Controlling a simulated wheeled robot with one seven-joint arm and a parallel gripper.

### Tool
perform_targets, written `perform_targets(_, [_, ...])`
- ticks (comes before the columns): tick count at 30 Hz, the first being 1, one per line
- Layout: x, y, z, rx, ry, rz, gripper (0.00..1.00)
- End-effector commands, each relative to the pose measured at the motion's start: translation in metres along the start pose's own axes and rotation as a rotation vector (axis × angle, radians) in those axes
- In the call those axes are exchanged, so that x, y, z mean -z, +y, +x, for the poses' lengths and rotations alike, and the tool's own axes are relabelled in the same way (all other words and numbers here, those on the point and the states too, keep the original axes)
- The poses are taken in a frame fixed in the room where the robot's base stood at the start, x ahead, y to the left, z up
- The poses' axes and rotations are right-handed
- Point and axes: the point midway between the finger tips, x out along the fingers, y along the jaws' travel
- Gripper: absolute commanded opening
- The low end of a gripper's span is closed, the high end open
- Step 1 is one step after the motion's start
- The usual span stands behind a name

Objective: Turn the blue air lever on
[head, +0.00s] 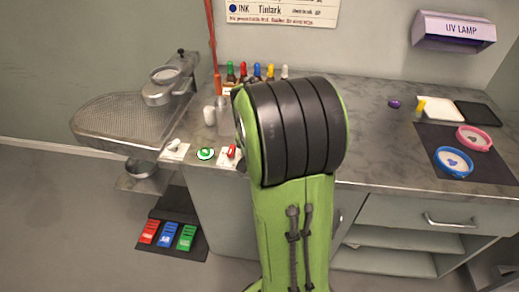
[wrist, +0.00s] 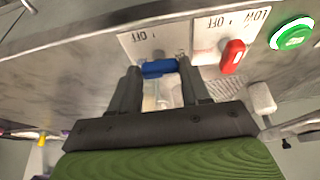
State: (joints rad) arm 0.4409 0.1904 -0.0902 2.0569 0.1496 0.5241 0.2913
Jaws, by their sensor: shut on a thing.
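The blue air lever (wrist: 158,68) shows in the wrist view on a pale plate (wrist: 135,47) marked OFF on the counter's front. My gripper (wrist: 160,74) has its two dark fingers on either side of the lever and is shut on it. In the head view my green and black arm hides the gripper and the blue lever. The rest of the plate's lettering is hard to read.
A red lever (wrist: 233,56) on a plate marked LOW and OFF and a green button (wrist: 291,33) sit beside it. A metal sink-like board (head: 125,117), coloured bottles (head: 257,72) and foot pedals (head: 168,235) stand around. The counter's right middle is mostly clear.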

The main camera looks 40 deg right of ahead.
Motion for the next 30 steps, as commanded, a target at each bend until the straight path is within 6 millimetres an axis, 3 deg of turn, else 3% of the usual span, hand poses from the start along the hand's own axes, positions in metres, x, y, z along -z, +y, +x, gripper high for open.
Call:
perform_targets(14, [-0.0002,-0.0002,0.0001,-0.005,-0.001,0.014,0.16])
perform_targets(15, [-0.0002,-0.0002,0.0001,-0.005,-0.001,0.013,0.50])
perform_targets(19, [-0.0002,-0.0002,0.0001,-0.005,-0.001,0.013,0.70])
perform_targets(27, [-0.0001,-0.0003,-0.0004,-0.005,-0.001,0.012,0.72])
perform_targets(30, [0.0006,-0.0007,-0.0092,-0.004,0.001,0.011,0.72])
